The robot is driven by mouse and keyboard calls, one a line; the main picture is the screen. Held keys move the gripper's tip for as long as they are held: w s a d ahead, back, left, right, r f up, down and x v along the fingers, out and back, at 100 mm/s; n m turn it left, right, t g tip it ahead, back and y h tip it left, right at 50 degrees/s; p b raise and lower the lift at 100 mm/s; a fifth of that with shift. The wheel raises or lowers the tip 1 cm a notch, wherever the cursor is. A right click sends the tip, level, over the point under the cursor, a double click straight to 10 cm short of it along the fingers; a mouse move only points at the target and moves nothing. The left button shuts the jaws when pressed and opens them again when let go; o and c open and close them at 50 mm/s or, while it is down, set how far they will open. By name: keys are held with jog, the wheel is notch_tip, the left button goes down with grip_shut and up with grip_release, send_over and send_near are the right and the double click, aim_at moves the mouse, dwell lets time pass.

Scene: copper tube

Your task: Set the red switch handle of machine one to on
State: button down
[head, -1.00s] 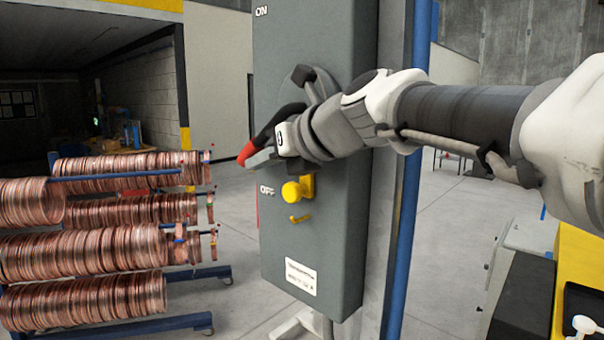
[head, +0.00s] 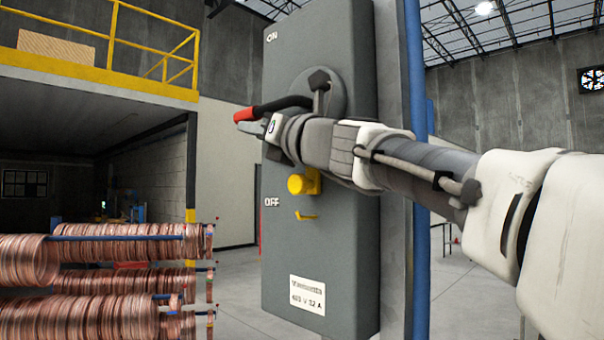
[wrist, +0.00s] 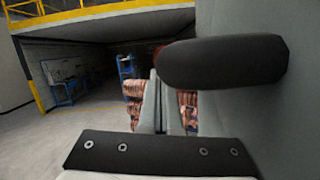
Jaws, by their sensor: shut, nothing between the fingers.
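The switch handle, a black lever with a red tip (head: 244,114), sticks out to the left from its round hub on the grey switch box (head: 300,235). It lies nearly level, between the ON label above and the OFF label below. My gripper (head: 252,128) is shut and empty, right under the handle near its red end. I cannot tell for sure whether they touch. In the wrist view the black handle (wrist: 225,62) crosses just above the shut fingers (wrist: 163,105), with a bit of red at its far end.
A yellow knob (head: 299,184) juts from the box below my wrist. Racks of copper coils (head: 110,275) stand at the lower left. A blue post (head: 415,220) stands just right of the box. Open floor (head: 240,290) lies between racks and box.

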jog(key=shift+w+a+r+t+y+b, duration=0.1)
jog(key=shift+r+t+y+b, duration=0.45)
jog(key=shift+b, duration=0.4)
jog(key=shift+w+a+r+t+y+b, duration=0.1)
jog(key=shift+r+t+y+b, duration=0.4)
jog(key=shift+b, duration=0.45)
jog(key=shift+s+d+r+b, duration=0.1)
jog(key=shift+r+b, duration=0.8)
jog(key=shift+r, duration=0.55)
jog(key=shift+s+d+r+m+t+y+b, duration=0.2)
jog(key=shift+r+t+y+b, duration=0.3)
jog(key=shift+r+t+b, duration=0.35)
jog(key=shift+s+d+r+m+t+y+b, duration=0.15)
jog(key=shift+r+t+y+b, duration=0.3)
jog(key=shift+b, duration=0.6)
jog(key=shift+r, duration=0.1)
